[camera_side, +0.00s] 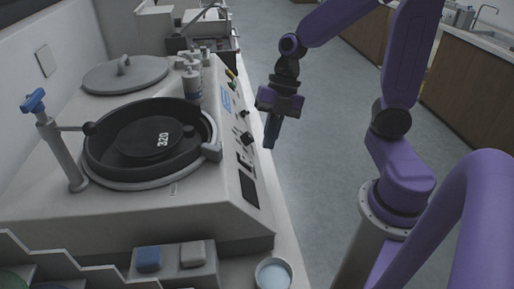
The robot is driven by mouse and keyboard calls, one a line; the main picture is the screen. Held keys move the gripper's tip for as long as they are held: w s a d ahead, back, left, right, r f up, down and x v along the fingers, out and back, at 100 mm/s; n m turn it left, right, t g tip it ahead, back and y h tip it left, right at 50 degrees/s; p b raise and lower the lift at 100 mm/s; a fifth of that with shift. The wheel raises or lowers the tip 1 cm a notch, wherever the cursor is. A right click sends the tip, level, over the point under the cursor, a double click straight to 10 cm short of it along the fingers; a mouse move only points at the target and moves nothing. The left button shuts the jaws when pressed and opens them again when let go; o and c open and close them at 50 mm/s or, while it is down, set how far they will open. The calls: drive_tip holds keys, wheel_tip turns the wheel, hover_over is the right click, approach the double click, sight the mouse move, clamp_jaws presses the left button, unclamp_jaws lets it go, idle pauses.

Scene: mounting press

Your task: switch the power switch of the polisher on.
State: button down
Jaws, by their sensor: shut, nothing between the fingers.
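The polisher (205,187) is a large light-grey machine with a dark round bowl (95,158) holding a black disc (152,140) marked 320. Its sloped front panel faces right, with black knobs (246,138), small dark switches (244,161) and a dark rectangular plate. Which one is the power switch is too small to tell. My gripper (270,146) hangs just right of the front panel, pointing down, beside the knobs. Its dark fingers are shut and empty. It appears apart from the panel, but the gap in depth is hard to judge.
A round grey lid (125,76) and several bottles (192,80) stand on top of the polisher. A blue-handled tap (34,102) rises at left. A tray with blue and grey blocks (148,259) and a small dish (273,274) sit at the front. Open floor lies to the right.

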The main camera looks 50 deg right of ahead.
sight(252, 164)
drive_tip(key=shift+w+a+f, duration=0.55)
drive_tip(key=shift+a+f, duration=0.05)
drive_tip(key=shift+f, duration=0.2)
drive_tip(key=shift+w+a+f, duration=0.5)
drive_tip(key=shift+a+f, duration=0.05)
drive_tip(key=shift+f, duration=0.2)
drive_tip(key=shift+f, duration=0.2)
drive_tip(key=shift+r, duration=0.15)
drive_tip(key=shift+r, duration=0.7)
drive_tip(key=s+d+r, duration=0.3)
drive_tip(key=d+r, duration=0.5)
drive_tip(key=r, duration=0.2)
drive_tip(key=shift+s, duration=0.35)
